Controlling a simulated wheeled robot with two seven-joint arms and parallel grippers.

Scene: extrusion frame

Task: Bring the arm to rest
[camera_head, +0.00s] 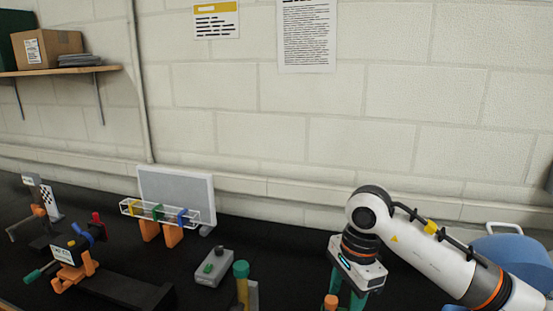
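My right arm (440,262), white with black joints and an orange ring, reaches in from the right edge and bends down at the elbow-like joint. Its gripper (349,296) points down over the black table, with teal fingers partly cut off by the bottom edge. Whether the fingers are apart or hold something is hidden. An orange-topped part (331,301) stands just left of the fingers. My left arm and gripper are not in view.
A clear rack with coloured pieces (168,211), an orange-and-black fixture (72,262) and a blue container (512,258) are also on the table. A wall shelf (60,71) hangs upper left.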

